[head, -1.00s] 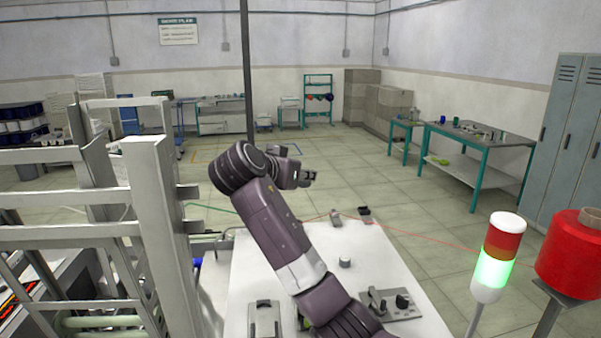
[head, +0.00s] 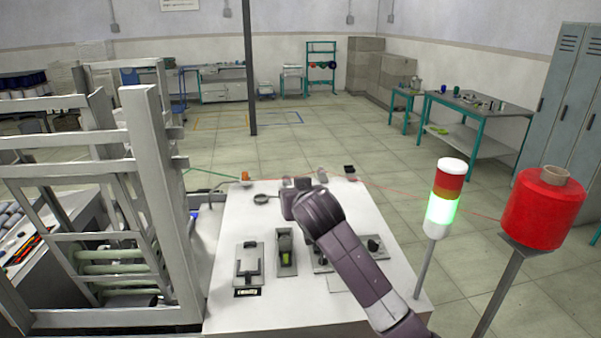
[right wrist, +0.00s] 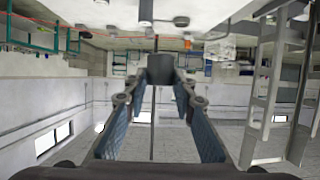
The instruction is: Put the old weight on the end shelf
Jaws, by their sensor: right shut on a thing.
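My right gripper (right wrist: 160,88) fills the middle of the right wrist view, its blue-padded fingers closing in toward the tips. Between the tips is a small grey thing (right wrist: 160,66), which I take for the old weight; its shape is partly hidden by the fingers. In the head view my right arm comes in from the lower right over the white table (head: 225,215), and its wrist hides the fingers and the held thing. I cannot tell which surface is the end shelf. My left gripper is not in view.
Fixtures (head: 248,265) stand on the table's near part, with small dark blocks (head: 350,171) at its far end. A pale metal frame (head: 160,180) stands to the left. A signal lamp (head: 444,195) and a red spool (head: 543,210) stand to the right. Thin threads cross the far end.

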